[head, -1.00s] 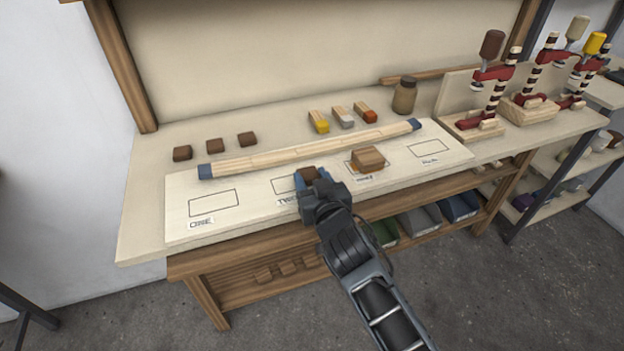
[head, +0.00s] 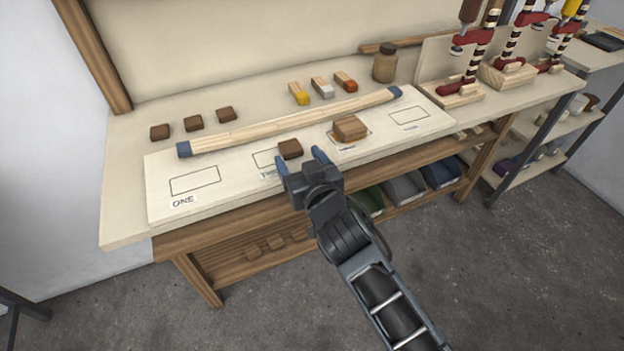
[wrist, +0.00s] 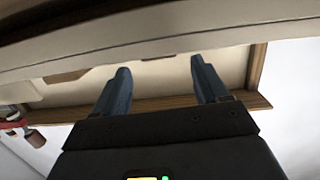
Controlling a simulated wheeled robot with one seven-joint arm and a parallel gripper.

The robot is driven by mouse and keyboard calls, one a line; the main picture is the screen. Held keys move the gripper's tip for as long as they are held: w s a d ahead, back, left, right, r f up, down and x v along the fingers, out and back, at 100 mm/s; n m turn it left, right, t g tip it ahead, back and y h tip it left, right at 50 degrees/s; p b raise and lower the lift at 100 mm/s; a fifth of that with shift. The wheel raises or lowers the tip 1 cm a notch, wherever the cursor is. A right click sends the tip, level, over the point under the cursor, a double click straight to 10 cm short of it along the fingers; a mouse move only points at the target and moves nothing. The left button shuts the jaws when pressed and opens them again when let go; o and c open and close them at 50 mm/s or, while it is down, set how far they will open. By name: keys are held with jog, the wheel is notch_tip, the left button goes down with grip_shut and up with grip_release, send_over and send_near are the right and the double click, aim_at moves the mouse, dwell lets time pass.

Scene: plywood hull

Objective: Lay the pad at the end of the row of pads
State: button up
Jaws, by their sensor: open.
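A small dark brown pad (head: 290,149) lies on the pale board (head: 230,196), at the right end of the outline labelled TWO and partly over it. Three similar brown pads form a row on the bench at the back left: a left one (head: 160,132), a middle one (head: 193,123) and a right one (head: 225,114). My gripper (head: 301,157) is open at the board's front edge, its fingertips just in front of the lone pad. In the wrist view, the blue fingers (wrist: 160,75) are spread with nothing between them.
A long blue-ended strip (head: 290,122) lies across the board between the lone pad and the row. A wooden block (head: 350,128) sits on a right-hand outline. Three colour-ended blocks (head: 321,87), a jar (head: 385,65) and red clamps (head: 465,80) stand behind.

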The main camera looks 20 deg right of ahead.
jog(key=s+r, duration=0.1)
jog(key=s, duration=0.7)
jog(key=shift+a+b, duration=0.2)
jog(key=shift+b, duration=0.25)
jog(key=shift+s+r, duration=0.1)
jog(key=shift+s, duration=0.05)
jog(key=s+d+g+y, duration=0.1)
jog(key=s+d, duration=0.1)
jog(key=s, duration=2.8)
jog(key=shift+d+f+n, duration=0.25)
jog(key=shift+d+n, duration=0.15)
jog(key=shift+o, duration=0.4)
jog(key=s+d+r, duration=0.1)
jog(key=s+r, duration=0.3)
jog(key=s, duration=0.2)
jog(key=shift+s+d+r+g, duration=0.2)
jog(key=shift+s+r+g, duration=0.1)
jog(key=shift+r, duration=0.1)
